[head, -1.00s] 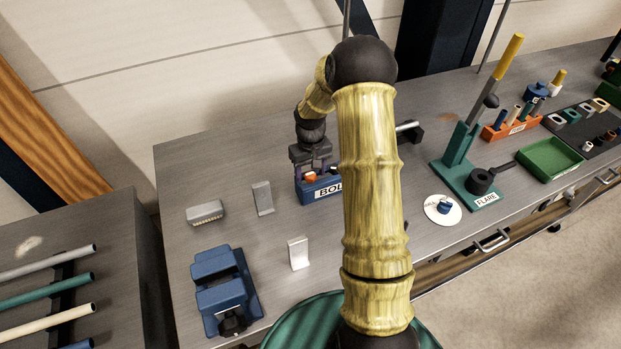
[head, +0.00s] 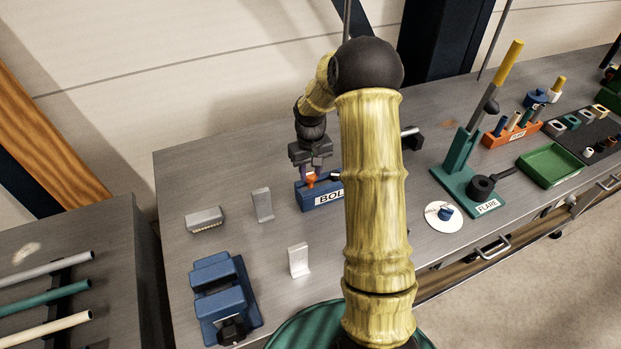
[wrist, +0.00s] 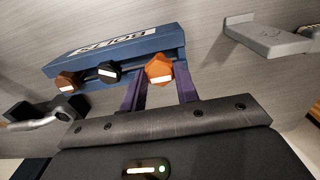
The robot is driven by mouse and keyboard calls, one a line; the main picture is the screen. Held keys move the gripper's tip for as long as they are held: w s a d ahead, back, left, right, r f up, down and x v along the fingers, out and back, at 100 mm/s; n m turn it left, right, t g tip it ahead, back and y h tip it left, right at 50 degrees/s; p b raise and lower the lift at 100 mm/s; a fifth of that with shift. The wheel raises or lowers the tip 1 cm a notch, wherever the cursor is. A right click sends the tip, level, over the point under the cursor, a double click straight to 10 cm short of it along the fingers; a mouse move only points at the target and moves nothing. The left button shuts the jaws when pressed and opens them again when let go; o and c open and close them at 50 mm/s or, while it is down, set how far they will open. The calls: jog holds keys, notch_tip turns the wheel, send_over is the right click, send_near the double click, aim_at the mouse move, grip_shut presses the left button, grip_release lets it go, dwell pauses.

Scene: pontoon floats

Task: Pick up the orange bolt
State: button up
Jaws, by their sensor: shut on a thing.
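The orange bolt (wrist: 160,70) has a hexagonal head with a white mark and sits between the two purple fingers of my gripper (wrist: 159,90) in the wrist view. The gripper is shut on it. In the head view the bolt (head: 311,180) shows as a small orange piece just below my gripper (head: 310,172), at the blue bolt rack (head: 306,198). I cannot tell whether its shank is clear of the rack. The rack also shows in the wrist view (wrist: 165,42), labelled BOLTS.
A black bolt (wrist: 108,72) and a brown-orange bolt (wrist: 66,80) stand beside the held one. Grey metal brackets (head: 263,205) and a blue vise-like block (head: 225,290) are on the bench. A green flare tool (head: 460,180) stands right. The bench's front left is partly clear.

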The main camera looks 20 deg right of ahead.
aim_at(310, 174)
notch_tip(310, 174, up, 7)
jog(key=shift+r+b, duration=0.1)
jog(key=shift+b, duration=0.45)
jog(key=shift+w, duration=0.1)
